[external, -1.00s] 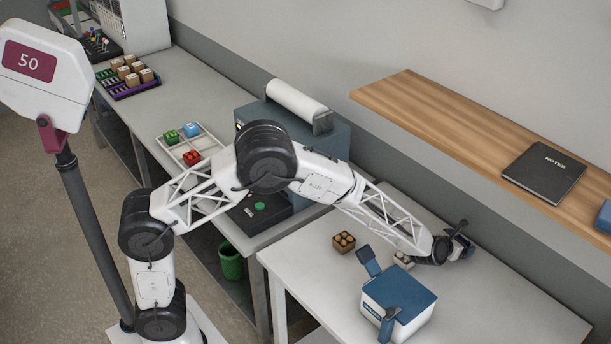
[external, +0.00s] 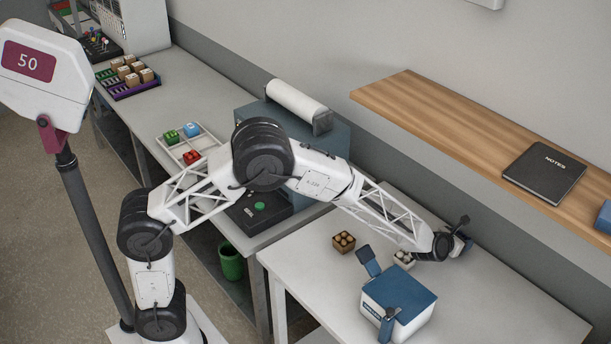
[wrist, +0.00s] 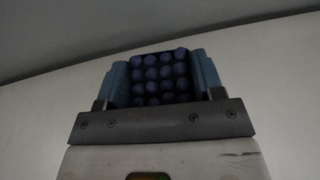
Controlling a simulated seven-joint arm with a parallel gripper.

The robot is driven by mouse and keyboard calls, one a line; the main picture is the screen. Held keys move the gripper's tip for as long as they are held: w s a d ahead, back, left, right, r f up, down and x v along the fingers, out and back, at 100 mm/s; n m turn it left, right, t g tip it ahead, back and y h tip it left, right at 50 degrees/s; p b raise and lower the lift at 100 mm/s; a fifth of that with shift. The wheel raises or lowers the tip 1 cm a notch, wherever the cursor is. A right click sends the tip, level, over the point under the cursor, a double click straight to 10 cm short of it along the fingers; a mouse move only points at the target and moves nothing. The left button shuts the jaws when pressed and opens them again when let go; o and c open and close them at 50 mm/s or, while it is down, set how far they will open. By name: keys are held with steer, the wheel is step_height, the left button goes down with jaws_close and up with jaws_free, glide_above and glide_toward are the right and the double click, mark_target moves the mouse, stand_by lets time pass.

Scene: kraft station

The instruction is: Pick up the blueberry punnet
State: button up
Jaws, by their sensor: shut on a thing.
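The blueberry punnet (wrist: 160,78) shows in the wrist view as a dark tray filled with rows of round blue-purple berries. My gripper (wrist: 162,80) has a blue finger on each side of the punnet and is shut on it. In the external view my gripper (external: 460,243) is at the far right part of the white table, turned away from the camera. There the punnet is mostly hidden by the wrist, so its height over the table is hard to tell.
A brown punnet (external: 343,242) and a punnet with pale contents (external: 404,260) stand on the white table (external: 500,300). A blue-topped white box (external: 399,303) stands in front of them. A wooden shelf (external: 430,105) with a black notebook (external: 544,172) runs behind. The table's right front is clear.

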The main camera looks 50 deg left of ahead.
step_height(320, 180, up, 8)
steer(key=shift+r, duration=0.2)
